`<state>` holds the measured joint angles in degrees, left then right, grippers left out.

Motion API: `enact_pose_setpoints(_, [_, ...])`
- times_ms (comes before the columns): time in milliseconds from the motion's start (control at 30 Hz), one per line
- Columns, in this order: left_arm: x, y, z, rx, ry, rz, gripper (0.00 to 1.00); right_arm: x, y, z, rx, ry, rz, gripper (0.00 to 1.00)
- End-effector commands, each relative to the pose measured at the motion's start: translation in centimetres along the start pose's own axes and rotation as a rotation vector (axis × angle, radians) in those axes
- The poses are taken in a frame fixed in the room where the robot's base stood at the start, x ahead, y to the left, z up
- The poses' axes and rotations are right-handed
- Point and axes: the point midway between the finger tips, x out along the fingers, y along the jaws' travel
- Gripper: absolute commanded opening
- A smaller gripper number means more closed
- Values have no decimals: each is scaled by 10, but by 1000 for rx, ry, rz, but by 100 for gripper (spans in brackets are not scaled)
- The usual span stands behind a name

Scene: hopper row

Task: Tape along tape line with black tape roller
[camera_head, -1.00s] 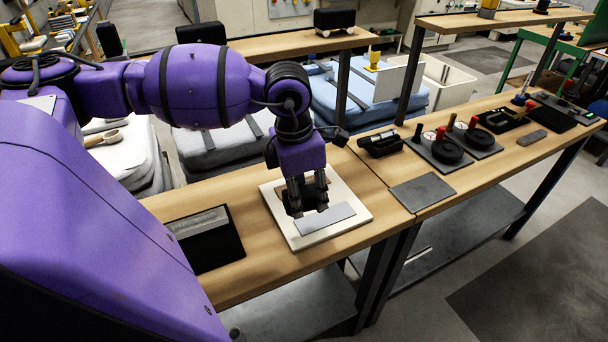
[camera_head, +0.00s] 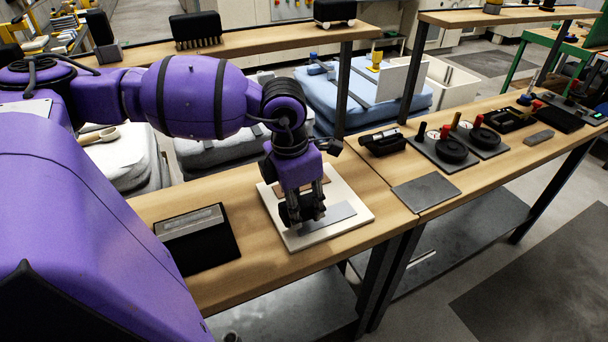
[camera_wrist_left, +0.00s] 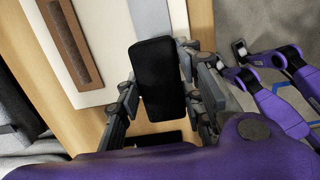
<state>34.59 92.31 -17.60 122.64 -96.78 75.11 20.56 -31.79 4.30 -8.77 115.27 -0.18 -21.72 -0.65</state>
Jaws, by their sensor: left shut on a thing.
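My left gripper (camera_head: 304,208) is shut on the black tape roller (camera_head: 295,214), low over the left part of a white board (camera_head: 349,191). I cannot tell whether the roller touches the board. In the left wrist view the roller (camera_wrist_left: 158,75) is a black block between the fingers of the left gripper (camera_wrist_left: 160,98). A flat grey strip (camera_head: 340,211) lies on the board, just right of the roller; it also shows in the left wrist view (camera_wrist_left: 151,18). A brown strip (camera_head: 318,186) lies behind the gripper. No marked tape line can be made out.
A black tray with a metal bar (camera_head: 205,250) lies left of the board. A dark grey plate (camera_head: 426,193) lies to its right. Black holders with round dials (camera_head: 453,151) stand farther right. A raised wooden shelf (camera_head: 270,43) runs behind. Bench between tray and board is clear.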

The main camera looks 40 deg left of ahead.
Motion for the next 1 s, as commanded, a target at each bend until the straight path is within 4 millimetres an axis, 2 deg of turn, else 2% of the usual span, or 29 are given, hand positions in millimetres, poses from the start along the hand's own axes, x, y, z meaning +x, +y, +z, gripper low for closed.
enact_pose_setpoints(33, [12,0,-2,0,5,-1,4,5,-1,4,-1,-3,-1,40])
enact_pose_setpoints(100, [15,0,10,1,0,-1,4,12,-2,14,-4,-11,-2,40])
enact_pose_setpoints(433, [19,-1,58,2,-3,-3,4,41,-6,44,-11,-35,-9,40])
enact_pose_setpoints(733, [17,0,99,1,-4,-2,4,49,-10,48,-10,-41,-16,40])
enact_pose_setpoints(1000, [19,0,117,0,-2,1,4,49,-11,52,-10,-47,-16,40])
